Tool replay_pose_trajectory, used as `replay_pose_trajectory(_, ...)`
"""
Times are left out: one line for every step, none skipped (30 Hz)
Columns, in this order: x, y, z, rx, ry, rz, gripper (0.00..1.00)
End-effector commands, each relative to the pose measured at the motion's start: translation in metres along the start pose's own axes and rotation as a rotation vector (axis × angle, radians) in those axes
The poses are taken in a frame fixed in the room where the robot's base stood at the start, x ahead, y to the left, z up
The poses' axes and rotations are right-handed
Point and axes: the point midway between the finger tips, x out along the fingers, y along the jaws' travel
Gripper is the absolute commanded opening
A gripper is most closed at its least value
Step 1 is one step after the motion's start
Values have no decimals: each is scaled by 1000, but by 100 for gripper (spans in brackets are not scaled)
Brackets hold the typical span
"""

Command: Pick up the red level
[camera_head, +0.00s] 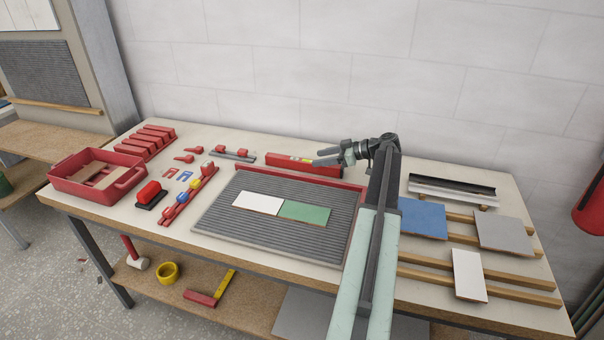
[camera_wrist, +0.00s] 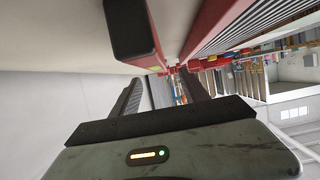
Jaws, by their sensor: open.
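The red level (camera_head: 289,162) lies on the workbench, behind the ridged grey mat and near the wall. My gripper (camera_head: 320,157) is open and points left over the level's right part, hiding some of it. In the wrist view, my two dark fingers (camera_wrist: 164,88) are spread. The level (camera_wrist: 154,48) is close above them in that picture, with its black end cap (camera_wrist: 132,28) nearest the camera. The level does not appear to be between the fingers. I cannot tell whether a finger touches it.
The mat (camera_head: 232,222) has a red back edge close to the level and carries white and green tiles (camera_head: 305,211). A small grey rack (camera_head: 232,154) stands left of the level. A red crate (camera_head: 62,184) is farther left. Tiles on wooden slats (camera_head: 422,219) lie to the right.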

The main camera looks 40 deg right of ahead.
Motion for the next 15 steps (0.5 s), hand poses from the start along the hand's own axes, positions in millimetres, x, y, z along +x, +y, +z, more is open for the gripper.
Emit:
replay_pose_trajectory(2,0,5,0,0,0,53)
replay_pose_trajectory(2,0,5,0,0,0,53)
replay_pose_trajectory(2,0,4,0,0,0,53)
replay_pose_trajectory(2,0,4,0,0,0,53)
replay_pose_trajectory(2,0,4,0,0,0,53)
replay_pose_trajectory(4,0,4,0,0,0,53)
replay_pose_trajectory(6,0,4,0,0,-1,53)
replay_pose_trajectory(10,0,5,0,0,-1,53)
replay_pose_trajectory(15,0,5,0,0,-1,53)
replay_pose_trajectory(19,0,6,0,0,-1,53)
replay_pose_trajectory(23,0,6,0,0,-1,53)
replay_pose_trajectory(27,0,5,0,0,-1,53)
replay_pose_trajectory(28,0,5,0,0,0,53)
replay_pose_trajectory(28,0,4,0,0,0,53)
replay_pose_trajectory(28,1,4,0,0,0,53)
